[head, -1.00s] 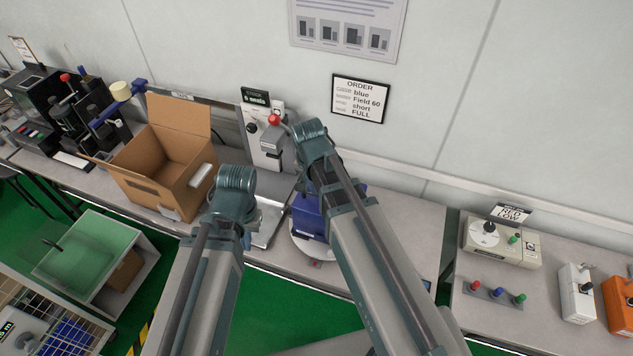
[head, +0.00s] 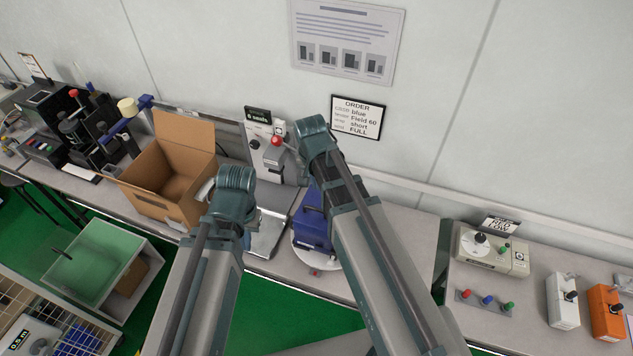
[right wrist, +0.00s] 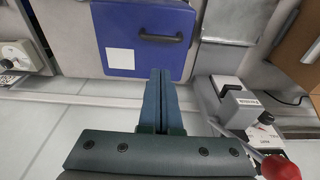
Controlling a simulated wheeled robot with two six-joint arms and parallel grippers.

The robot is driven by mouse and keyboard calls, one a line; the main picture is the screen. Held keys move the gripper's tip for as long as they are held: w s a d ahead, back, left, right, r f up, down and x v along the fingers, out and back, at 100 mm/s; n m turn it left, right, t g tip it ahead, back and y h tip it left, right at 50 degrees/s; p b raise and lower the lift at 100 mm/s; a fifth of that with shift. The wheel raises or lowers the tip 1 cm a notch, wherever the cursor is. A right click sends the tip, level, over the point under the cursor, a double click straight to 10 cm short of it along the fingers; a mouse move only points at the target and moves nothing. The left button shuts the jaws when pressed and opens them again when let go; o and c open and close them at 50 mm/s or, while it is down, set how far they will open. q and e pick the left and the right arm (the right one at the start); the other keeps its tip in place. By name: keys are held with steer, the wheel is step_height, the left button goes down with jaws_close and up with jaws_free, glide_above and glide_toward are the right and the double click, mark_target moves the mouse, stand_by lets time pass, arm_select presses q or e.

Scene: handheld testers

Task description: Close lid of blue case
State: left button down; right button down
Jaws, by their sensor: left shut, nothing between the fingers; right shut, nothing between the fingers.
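The blue case (head: 312,232) stands on a round white plate (head: 301,256) on the bench, partly hidden behind my right arm. In the right wrist view the case (right wrist: 120,52) shows a flat blue face with a black handle and a white label. I cannot tell whether its lid is fully down. My right gripper (right wrist: 158,73) is shut and empty, its fingertips overlapping the near edge of that blue face; I cannot tell whether they touch it. In the head view my right gripper is hidden behind its arm.
An open cardboard box (head: 160,203) is to the left. Past a gap on the right, another bench holds a beige device (head: 491,251) and coloured buttons (head: 487,300). The wall is close behind.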

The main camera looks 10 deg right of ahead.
steer(key=r+p, duration=0.1)
steer(key=r, duration=0.1)
steer(key=r+p, duration=0.2)
steer(key=s+r+p, duration=0.1)
steer(key=shift+a+r+p, duration=0.35)
steer(key=shift+r+p, duration=0.05)
steer(key=s+a+f+n+b, duration=0.4)
steer(key=s+f+n+b, duration=0.1)
steer(key=s+f+b, duration=0.1)
steer(key=s+a+f+n+g+b, duration=0.1)
steer(key=s+a+f+n+b, duration=0.3)
steer(key=s+f+b, duration=0.3)
steer(key=shift+a+f+n+g+b, duration=0.35)
steer(key=shift+f+n+b, duration=0.25)
steer(key=shift+n, duration=0.3)
